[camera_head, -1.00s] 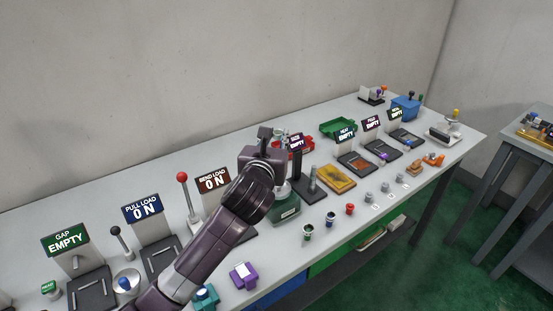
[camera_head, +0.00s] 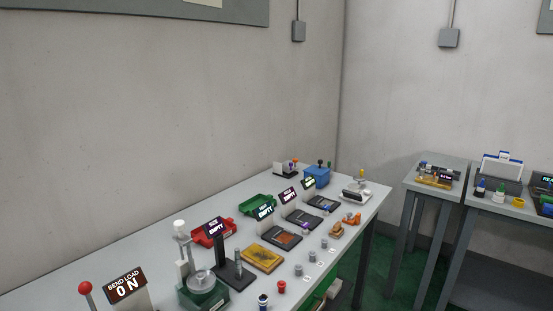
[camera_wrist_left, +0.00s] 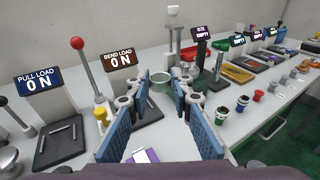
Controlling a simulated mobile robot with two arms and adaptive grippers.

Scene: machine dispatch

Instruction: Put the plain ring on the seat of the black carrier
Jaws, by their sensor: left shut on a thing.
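In the left wrist view my left gripper (camera_wrist_left: 160,82) has its two blue-padded fingers around a small pale, greenish ring (camera_wrist_left: 159,76). It is held at the fingertips above the bench and looks plain, though fine detail is too small to tell. My left arm and gripper are out of the head view. I cannot pick out the black carrier or its seat with certainty. My right gripper is in neither current view.
The bench holds a green-based press (camera_head: 204,290), a red tray (camera_head: 214,233), a yellow plate (camera_head: 262,257) and several signed stations. A red-knobbed lever (camera_wrist_left: 78,44) stands left of my gripper. Side tables (camera_head: 437,161) stand beyond a floor gap at right.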

